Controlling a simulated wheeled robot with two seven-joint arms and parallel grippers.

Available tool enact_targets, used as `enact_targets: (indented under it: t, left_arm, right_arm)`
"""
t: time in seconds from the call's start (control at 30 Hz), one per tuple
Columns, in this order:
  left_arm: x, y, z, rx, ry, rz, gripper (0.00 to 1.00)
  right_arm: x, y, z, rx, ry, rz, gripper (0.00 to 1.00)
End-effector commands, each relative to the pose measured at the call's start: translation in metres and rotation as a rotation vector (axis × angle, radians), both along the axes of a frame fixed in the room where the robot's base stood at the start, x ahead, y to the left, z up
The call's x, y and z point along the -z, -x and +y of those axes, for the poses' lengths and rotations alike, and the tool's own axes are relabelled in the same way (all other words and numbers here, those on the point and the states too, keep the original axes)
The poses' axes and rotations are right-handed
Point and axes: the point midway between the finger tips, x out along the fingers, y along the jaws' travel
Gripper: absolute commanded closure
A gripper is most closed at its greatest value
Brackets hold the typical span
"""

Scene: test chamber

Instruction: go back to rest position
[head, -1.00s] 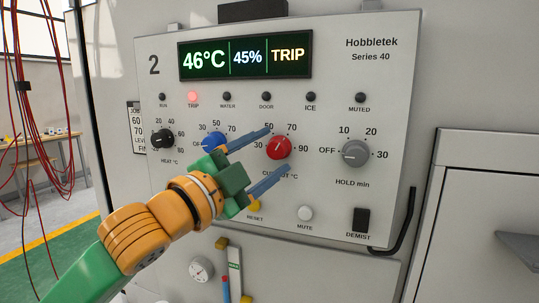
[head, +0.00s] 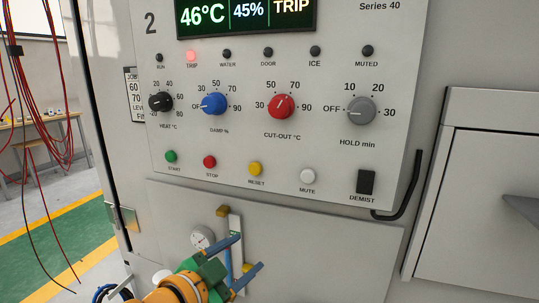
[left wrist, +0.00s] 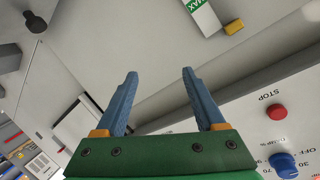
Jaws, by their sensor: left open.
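My left gripper (head: 250,258) is low in the head view, in front of the lower panel and below the button row. Its two blue fingers are apart with nothing between them. In the left wrist view the open fingers (left wrist: 160,98) point at bare grey panel. The control panel (head: 330,160) above it shows 46°C, 45% and TRIP, with the red TRIP lamp (head: 191,56) lit. The red cut-out knob (head: 281,106) stands clear of the gripper. My right gripper is not in view.
A round gauge (head: 202,238) and a white sight strip (head: 235,226) are close behind the left gripper. A black hose (head: 409,190) bends at the panel's right edge. A grey cabinet (head: 480,190) stands at the right. Red cables (head: 55,130) hang at the left.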

Motion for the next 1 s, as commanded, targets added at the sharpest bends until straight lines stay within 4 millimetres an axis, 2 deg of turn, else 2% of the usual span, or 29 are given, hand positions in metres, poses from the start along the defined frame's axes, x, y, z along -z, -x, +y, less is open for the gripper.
enact_targets:
  t: [0.03, 0.1, 0.2, 0.3, 0.4, 0.57, 0.6, 0.7, 0.87, 1.0]
  left_arm:
    - [0.048, 0.013, 0.006, -0.053, 0.036, 0.136, 0.29]
    - [0.109, 0.038, 0.022, -0.157, 0.074, 0.32, 0.29]
    - [0.173, 0.08, 0.043, -0.297, 0.102, 0.534, 0.29]
    - [0.218, 0.124, 0.062, -0.423, 0.108, 0.705, 0.29]
    - [0.251, 0.168, 0.079, -0.538, 0.1, 0.849, 0.29]
    - [0.285, 0.241, 0.104, -0.712, 0.068, 1.052, 0.29]
    - [0.295, 0.249, 0.107, -0.737, 0.059, 1.08, 0.29]
    - [0.333, 0.241, 0.105, -0.729, 0.046, 1.095, 0.29]
    - [0.397, 0.246, 0.104, -0.725, 0.026, 1.131, 0.29]
    - [0.461, 0.271, 0.106, -0.722, 0.003, 1.171, 0.29]
  right_arm:
    - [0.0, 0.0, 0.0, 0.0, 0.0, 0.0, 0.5]
    - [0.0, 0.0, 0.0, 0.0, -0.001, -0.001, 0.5]
    - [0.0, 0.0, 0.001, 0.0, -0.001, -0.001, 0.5]
    - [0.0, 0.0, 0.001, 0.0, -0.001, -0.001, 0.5]
    - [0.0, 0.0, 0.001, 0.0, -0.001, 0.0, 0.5]
    - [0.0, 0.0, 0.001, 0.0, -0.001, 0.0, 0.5]
    - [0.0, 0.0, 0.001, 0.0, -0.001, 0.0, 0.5]
    - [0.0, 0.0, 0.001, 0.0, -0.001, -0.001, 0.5]
    - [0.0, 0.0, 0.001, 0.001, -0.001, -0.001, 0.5]
    - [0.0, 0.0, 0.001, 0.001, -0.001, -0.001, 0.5]
